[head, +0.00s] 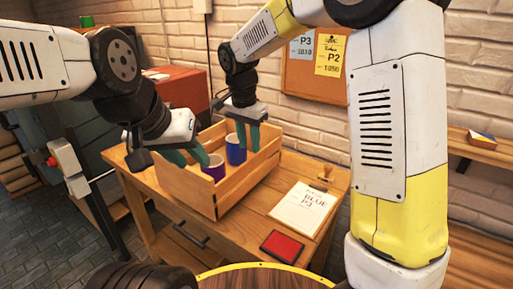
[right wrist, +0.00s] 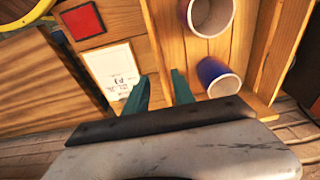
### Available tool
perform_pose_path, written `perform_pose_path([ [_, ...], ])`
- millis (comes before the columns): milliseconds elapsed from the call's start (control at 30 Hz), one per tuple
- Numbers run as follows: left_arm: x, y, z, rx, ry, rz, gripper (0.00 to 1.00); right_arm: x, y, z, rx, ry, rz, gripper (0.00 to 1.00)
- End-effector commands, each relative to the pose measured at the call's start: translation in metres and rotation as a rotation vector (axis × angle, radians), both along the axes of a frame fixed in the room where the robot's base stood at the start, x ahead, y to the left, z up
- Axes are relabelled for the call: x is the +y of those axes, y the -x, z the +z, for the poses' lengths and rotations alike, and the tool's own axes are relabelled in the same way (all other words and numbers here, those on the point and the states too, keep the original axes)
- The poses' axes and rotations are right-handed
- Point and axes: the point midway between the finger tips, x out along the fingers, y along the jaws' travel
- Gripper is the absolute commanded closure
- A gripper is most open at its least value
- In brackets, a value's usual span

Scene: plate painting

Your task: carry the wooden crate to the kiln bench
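The wooden crate (head: 190,192) stands upright on the wooden table (head: 255,228). It holds a blue cup (head: 236,151) and a purple cup (head: 215,169); both cups also show in the right wrist view. My left gripper (head: 186,158) is at the crate's left end with its teal fingers spread. My right gripper (head: 247,137) is at the far right part of the crate. In the right wrist view its fingers (right wrist: 160,88) are apart, on either side of a crate wall (right wrist: 162,35); contact is unclear. I cannot tell which surface is the kiln bench.
A white card reading "BLUE P3" (head: 303,208), a red pad (head: 282,246) and a stamp (head: 325,172) lie right of the crate. A wooden bench (head: 470,150) is at the far right. A brick wall with a notice board (head: 300,80) stands behind.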

Motion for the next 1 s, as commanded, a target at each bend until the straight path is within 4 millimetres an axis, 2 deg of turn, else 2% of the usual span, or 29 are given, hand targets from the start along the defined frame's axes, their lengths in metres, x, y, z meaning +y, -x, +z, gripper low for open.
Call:
perform_pose_path([
  [133, 0.0, 0.0, 0.0, 0.0, 0.0, 0.0, 0.64, -0.016, 0.008, 0.017, -0.011, -0.021, 0.03, 0.7],
  [233, 0.0, 0.0, 0.0, 0.0, 0.0, 0.0, 0.64, -0.041, 0.022, 0.035, -0.034, -0.052, 0.086, 0.7],
  [400, 0.0, 0.0, 0.0, 0.0, 0.0, 0.0, 0.64, -0.089, 0.061, 0.065, -0.101, -0.103, 0.22, 0.7],
  [533, 0.0, 0.0, 0.0, 0.0, 0.0, 0.0, 0.64, -0.12, 0.095, 0.08, -0.169, -0.124, 0.323, 0.7],
  [800, 0.0, 0.0, 0.0, 0.0, 0.0, 0.0, 0.64, -0.165, 0.167, 0.087, -0.333, -0.103, 0.521, 0.7],
  [1000, 0.0, 0.0, 0.0, 0.0, 0.0, 0.0, 0.64, -0.177, 0.199, 0.081, -0.418, -0.064, 0.614, 0.7],
])
